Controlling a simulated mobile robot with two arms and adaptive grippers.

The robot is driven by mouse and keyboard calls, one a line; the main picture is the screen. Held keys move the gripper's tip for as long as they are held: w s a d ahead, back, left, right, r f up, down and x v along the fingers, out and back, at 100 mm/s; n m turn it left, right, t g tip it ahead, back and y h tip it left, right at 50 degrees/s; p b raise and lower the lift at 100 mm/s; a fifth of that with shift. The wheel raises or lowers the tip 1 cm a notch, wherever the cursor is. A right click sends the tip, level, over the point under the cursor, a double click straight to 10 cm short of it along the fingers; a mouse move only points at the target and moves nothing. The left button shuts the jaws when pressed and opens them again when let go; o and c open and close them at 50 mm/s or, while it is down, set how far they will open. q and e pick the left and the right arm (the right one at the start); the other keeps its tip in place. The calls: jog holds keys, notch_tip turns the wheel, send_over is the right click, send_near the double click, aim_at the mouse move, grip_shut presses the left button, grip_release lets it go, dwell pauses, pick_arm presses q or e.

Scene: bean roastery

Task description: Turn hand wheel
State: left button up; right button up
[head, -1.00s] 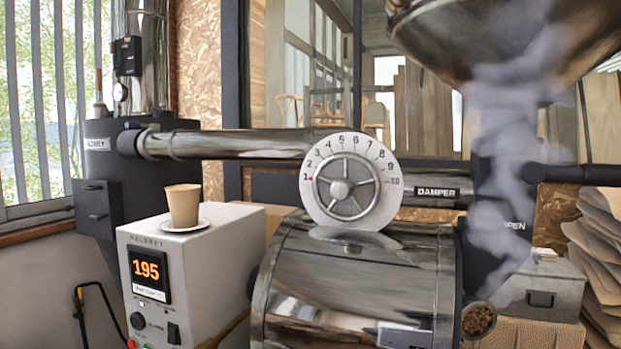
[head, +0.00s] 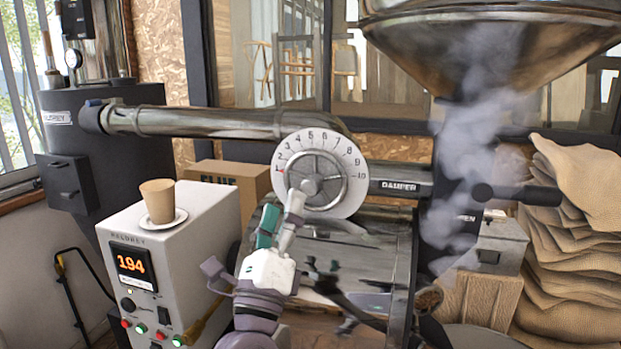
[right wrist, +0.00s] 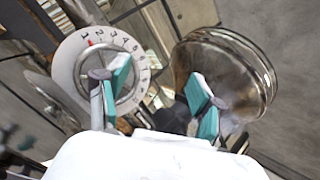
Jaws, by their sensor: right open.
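The hand wheel (head: 321,180) is a metal spoked wheel on a round white dial (head: 288,150) numbered 1 to 10, above the roaster drum. In the right wrist view the wheel (right wrist: 128,95) shows a red mark near the 1. My right gripper (head: 282,208) is open, in front of the dial's lower left. It hides part of the wheel's rim in the head view. In the right wrist view the open gripper (right wrist: 155,88) has one teal-padded finger overlapping the wheel and the other well to its right. I cannot tell whether it touches. My left gripper is not in view.
A white control box (head: 190,235) reading 194 stands at left with a paper cup (head: 157,200) on a saucer. A horizontal pipe (head: 200,121) meets the dial from the left. A large metal hopper (head: 490,55) hangs at upper right. Burlap sacks (head: 575,260) are stacked at right.

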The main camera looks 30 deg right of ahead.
aim_at(309, 187)
jog(key=w+d+m+g+y+p, duration=0.1)
jog(key=w+d+m+g+p, duration=0.1)
jog(key=w+d, duration=0.1)
jog(key=w+d+f+m+g+y+p, duration=0.1)
jog(key=w+d+m+g+y+p, duration=0.1)
jog(key=w+d, duration=0.1)
jog(key=w+d+m+g+y+p, duration=0.1)
jog(key=w+d+m+g+p, duration=0.1)
jog(key=d, duration=0.3)
jog(key=shift+w+d+f+m, duration=0.15)
jog(key=shift+w+m, duration=0.1)
jog(key=shift+w, duration=0.15)
jog(key=shift+w+d+f+m, duration=0.15)
jog(key=shift+w+m, duration=0.1)
jog(key=shift+w, duration=0.15)
jog(key=shift+w+d+f+p, duration=0.15)
jog(key=shift+w+d+p, duration=0.2)
jog(key=shift+w+p, duration=0.05)
jog(key=shift+y, duration=0.3)
grip_shut()
